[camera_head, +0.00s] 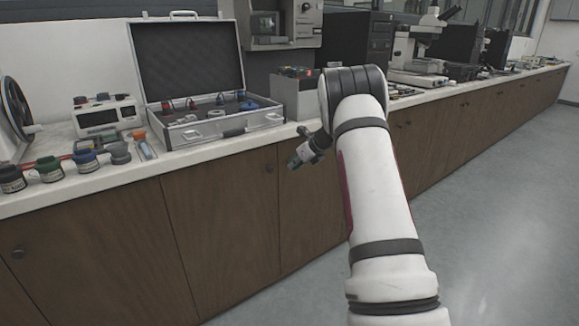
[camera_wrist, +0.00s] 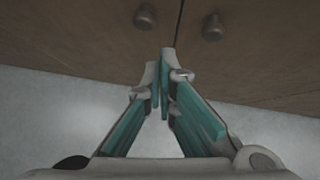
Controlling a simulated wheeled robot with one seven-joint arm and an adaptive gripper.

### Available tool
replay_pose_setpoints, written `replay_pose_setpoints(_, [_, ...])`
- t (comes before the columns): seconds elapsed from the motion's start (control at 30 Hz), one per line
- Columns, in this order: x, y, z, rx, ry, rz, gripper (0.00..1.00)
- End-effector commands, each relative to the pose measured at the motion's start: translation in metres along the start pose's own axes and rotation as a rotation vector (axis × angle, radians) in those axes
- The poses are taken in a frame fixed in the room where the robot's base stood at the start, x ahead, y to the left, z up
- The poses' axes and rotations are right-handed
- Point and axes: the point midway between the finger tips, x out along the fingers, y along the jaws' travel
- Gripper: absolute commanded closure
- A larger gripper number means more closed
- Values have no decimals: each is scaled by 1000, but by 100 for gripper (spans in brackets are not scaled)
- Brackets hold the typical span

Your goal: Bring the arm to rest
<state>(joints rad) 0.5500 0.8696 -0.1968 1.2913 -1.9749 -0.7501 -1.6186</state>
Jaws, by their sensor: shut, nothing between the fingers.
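My gripper (camera_head: 294,163) hangs in front of the cabinet doors, below the counter edge, at the middle of the head view. My white arm reaches up from the bottom and bends over at the elbow, hiding part of the counter behind it. In the wrist view my gripper (camera_wrist: 164,84) shows its green-padded fingers meeting at the tips. It is shut and empty. The grey floor and two cabinet knobs lie beyond the fingertips.
The counter (camera_head: 178,167) runs along the wall above brown cabinets (camera_head: 225,215). On it stand an open metal case (camera_head: 215,131), a white meter (camera_head: 107,115), several jars, and a microscope (camera_head: 416,50). Open floor (camera_head: 500,220) lies to the right.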

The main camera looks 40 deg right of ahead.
Motion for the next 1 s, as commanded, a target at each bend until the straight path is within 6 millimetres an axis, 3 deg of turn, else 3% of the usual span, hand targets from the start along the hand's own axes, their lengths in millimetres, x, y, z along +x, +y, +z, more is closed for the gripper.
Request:
replay_pose_setpoints(0.03, [-11, 1, 2, 2, -1, -1, 100])
replay_pose_setpoints(0.2, [-30, 3, 0, 2, 0, -1, 100])
replay_pose_setpoints(0.57, [-39, 4, 4, 11, -8, -8, 100])
replay_pose_setpoints(0.67, [-50, 7, 26, 73, -51, -51, 100])
replay_pose_setpoints(0.77, [-76, 12, 65, 214, -140, -130, 100])
replay_pose_setpoints(0.9, [-131, 25, 118, 521, -303, -254, 100])
replay_pose_setpoints(1.0, [-172, 40, 138, 764, -409, -318, 100])
